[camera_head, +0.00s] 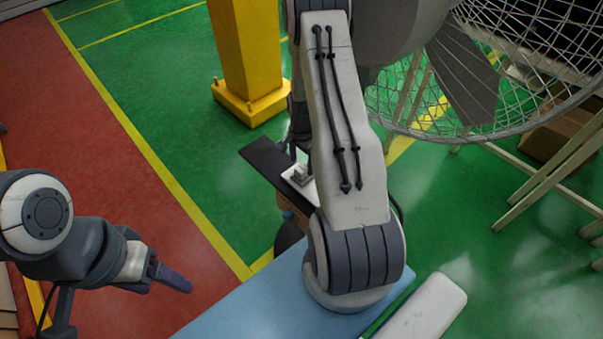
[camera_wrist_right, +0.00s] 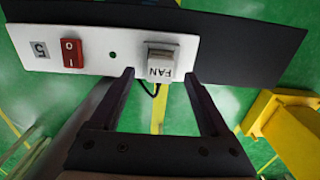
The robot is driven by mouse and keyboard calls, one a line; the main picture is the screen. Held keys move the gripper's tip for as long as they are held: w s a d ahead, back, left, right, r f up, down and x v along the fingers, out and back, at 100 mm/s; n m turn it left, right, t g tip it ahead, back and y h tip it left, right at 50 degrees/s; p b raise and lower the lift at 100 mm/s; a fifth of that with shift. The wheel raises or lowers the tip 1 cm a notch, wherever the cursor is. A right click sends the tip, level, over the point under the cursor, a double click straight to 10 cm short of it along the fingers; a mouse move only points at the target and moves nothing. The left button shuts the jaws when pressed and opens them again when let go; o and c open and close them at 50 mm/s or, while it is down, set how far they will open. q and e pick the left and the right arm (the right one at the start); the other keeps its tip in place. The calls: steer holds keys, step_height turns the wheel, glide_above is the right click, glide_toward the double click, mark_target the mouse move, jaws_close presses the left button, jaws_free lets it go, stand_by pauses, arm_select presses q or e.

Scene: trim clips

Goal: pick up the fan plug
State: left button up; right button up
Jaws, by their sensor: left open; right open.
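The fan plug (camera_wrist_right: 160,62) is a small pale block with a white face marked FAN, upside down in the right wrist view. It sits on a white strip (camera_wrist_right: 90,52) set on a dark panel. A thin black cord shows below it. In the head view the plug (camera_head: 300,174) is small, beside my right arm. My right gripper (camera_wrist_right: 159,75) is open, with its fingertips at the lower left and right of the plug; contact cannot be told. My right arm mostly hides this gripper in the head view. My left gripper (camera_head: 172,279) is open, away at the lower left.
The strip also carries a red switch (camera_wrist_right: 72,53) and a label reading 5 (camera_wrist_right: 39,50). A yellow post (camera_head: 246,50) stands behind the panel. A large caged fan (camera_head: 480,75) is at upper right. A blue surface (camera_head: 250,300) lies below my right arm.

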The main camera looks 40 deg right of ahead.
mark_target(302, 168)
step_height(302, 168, down, 4)
steer(key=shift+r, duration=0.25)
steer(key=shift+c, duration=0.3)
jaws_close()
